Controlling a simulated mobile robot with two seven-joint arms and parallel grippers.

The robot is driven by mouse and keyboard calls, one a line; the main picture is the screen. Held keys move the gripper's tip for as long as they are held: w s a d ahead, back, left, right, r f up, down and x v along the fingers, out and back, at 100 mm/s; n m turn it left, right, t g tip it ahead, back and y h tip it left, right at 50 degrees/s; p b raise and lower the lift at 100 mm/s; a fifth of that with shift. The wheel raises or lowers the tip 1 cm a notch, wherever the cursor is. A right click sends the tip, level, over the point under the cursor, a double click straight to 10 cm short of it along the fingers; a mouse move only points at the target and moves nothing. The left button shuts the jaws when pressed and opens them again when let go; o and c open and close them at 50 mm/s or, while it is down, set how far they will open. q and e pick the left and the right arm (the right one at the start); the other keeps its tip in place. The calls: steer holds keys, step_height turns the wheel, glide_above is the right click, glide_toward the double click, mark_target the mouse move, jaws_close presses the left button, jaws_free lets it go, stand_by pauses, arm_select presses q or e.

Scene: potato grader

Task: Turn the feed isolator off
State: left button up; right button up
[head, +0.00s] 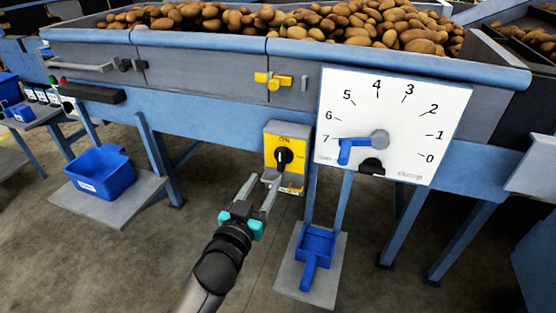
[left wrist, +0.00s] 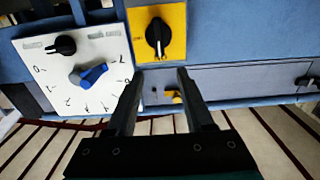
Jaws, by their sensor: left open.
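The feed isolator (head: 284,132) is a yellow plate with a black rotary knob (head: 284,156) on the front of the blue machine frame. "ON" is printed above the knob, and its handle looks roughly upright. The isolator also shows upside down at the top of the left wrist view (left wrist: 175,50), with its knob (left wrist: 158,35) standing vertical. My left gripper (head: 265,179) is open and empty, just below and in front of the isolator. In the left wrist view its fingertips (left wrist: 160,74) appear spread either side below the knob, apart from it. My right gripper is out of view.
A white dial board (head: 440,115) with a blue pointer (head: 352,150) and a black clamp knob stands close right of the isolator. A yellow latch (head: 273,80) is above it. A blue scoop (head: 316,245) and blue bin (head: 100,172) sit below. Potatoes (head: 290,22) fill the hopper.

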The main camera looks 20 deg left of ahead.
mark_target(280, 155)
arm_select(q)
steer(key=w+b, duration=0.1)
steer(key=w, duration=0.3)
steer(key=w+b, duration=0.1)
steer(key=w, duration=0.3)
steer(key=shift+w+d, duration=0.2)
steer(key=shift+w, duration=0.1)
steer(key=shift+w+b, duration=0.45)
steer(key=shift+w, duration=0.5)
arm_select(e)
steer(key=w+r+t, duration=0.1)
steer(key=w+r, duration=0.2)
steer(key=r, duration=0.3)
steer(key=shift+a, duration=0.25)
arm_select(q)
jaws_close()
